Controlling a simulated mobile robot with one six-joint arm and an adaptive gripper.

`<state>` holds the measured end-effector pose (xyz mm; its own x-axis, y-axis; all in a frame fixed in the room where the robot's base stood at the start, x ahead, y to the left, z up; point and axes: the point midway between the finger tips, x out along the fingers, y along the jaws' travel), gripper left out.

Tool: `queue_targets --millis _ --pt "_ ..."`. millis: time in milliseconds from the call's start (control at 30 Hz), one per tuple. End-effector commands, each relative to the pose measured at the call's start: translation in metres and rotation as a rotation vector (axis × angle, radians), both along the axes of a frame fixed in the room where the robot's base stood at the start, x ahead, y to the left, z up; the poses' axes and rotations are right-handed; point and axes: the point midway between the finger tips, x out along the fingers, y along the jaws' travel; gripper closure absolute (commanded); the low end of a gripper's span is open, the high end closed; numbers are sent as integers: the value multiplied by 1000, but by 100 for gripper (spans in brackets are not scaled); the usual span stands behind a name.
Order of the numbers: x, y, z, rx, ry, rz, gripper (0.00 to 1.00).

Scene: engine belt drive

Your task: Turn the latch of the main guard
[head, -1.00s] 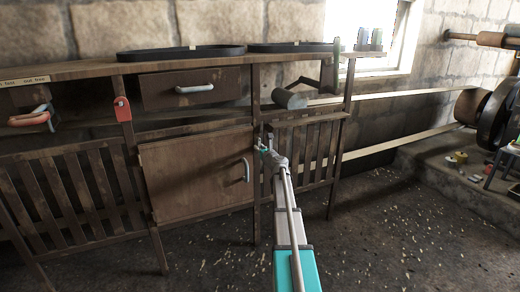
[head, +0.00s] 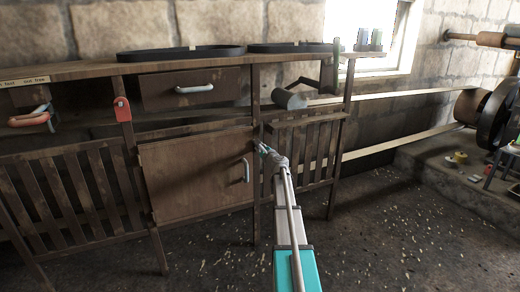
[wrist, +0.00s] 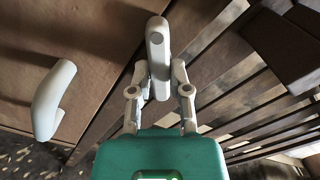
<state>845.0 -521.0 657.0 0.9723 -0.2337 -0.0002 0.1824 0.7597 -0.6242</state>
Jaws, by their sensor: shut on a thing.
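The latch (wrist: 158,45) is a pale grey bar with a rounded end, mounted by the post between the brown wooden door panel (head: 190,185) and the slatted panel on the right. In the wrist view my gripper (wrist: 160,84) has its two fingers on either side of the latch's near end, shut on it. In the head view my gripper (head: 266,151) is at the upper right corner of the door panel, tilted to the upper left. The latch is too small to make out clearly there, and its pivot is hard to see.
A pale curved handle (head: 245,170) sits left of my gripper on the door panel; it also shows in the wrist view (wrist: 52,100). A slatted panel (head: 312,155) stands close on the right. A drawer (head: 190,100) is above. The floor in front is open.

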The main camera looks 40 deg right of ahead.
Motion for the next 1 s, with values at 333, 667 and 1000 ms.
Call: queue_targets --millis 333,667,1000 --pt "0 -3 1 -319 77 -4 100" --pt "0 -3 2 -616 149 -3 100" --pt "0 -3 3 -827 200 -2 100"
